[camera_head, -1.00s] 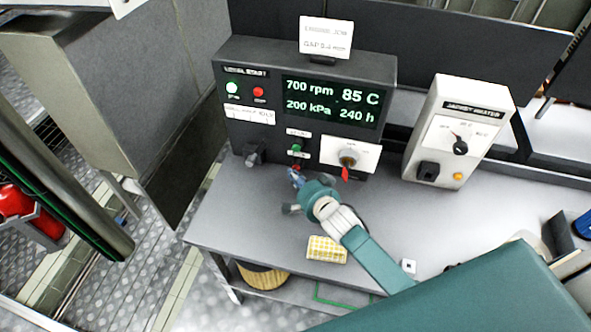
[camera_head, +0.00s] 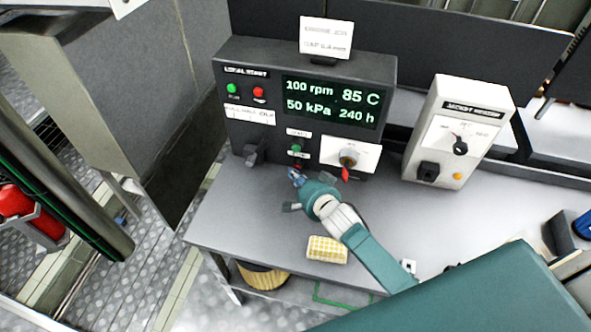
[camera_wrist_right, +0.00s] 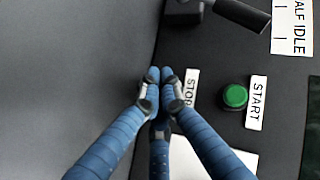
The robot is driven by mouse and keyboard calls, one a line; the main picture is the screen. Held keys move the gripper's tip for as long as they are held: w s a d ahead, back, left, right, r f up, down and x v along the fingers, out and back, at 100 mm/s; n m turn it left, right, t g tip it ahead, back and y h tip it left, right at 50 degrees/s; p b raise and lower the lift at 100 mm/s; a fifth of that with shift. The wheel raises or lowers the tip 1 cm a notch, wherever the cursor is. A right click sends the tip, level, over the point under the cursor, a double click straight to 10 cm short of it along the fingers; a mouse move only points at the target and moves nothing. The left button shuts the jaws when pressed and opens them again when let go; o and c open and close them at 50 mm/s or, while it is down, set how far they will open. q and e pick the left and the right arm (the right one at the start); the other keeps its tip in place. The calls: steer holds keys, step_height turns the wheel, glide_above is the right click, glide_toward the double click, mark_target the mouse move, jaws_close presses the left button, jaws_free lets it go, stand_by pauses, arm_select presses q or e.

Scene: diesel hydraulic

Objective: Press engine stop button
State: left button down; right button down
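The dark control box (camera_head: 232,52) stands at the back of the grey bench. Its display (camera_head: 332,103) reads 100 rpm, 50 kPa, 85 C and 240 h. A green START button (camera_head: 296,149) sits low on its front; it also shows in the right wrist view (camera_wrist_right: 235,96). The STOP label (camera_wrist_right: 191,88) is beside my right gripper (camera_wrist_right: 160,76), whose blue fingers are shut together and empty. The fingers cover the place by that label, so the stop button is mostly hidden. In the head view my right gripper (camera_head: 295,177) is right at the box's lower front. Whether it touches cannot be told.
A red-handled rotary switch (camera_head: 347,160) and a dark lever (camera_head: 254,153) flank the gripper on the box. A white jacket heater box (camera_head: 458,130) stands to the right. A yellow-checked block (camera_head: 327,249) lies on the bench (camera_head: 232,215) near its front edge.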

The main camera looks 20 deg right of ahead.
steer(key=shift+s+a+p, duration=0.3)
steer(key=shift+s+a, duration=0.15)
steer(key=shift+s, duration=0.25)
steer(key=shift+s+a, duration=0.25)
steer(key=shift+s, duration=0.05)
steer(key=shift+s+a+p, duration=0.4)
steer(key=shift+s+a, duration=0.2)
steer(key=shift+s, duration=0.3)
steer(key=shift+s+a+p, duration=0.4)
steer(key=shift+s+a, duration=0.15)
steer(key=shift+s, duration=0.35)
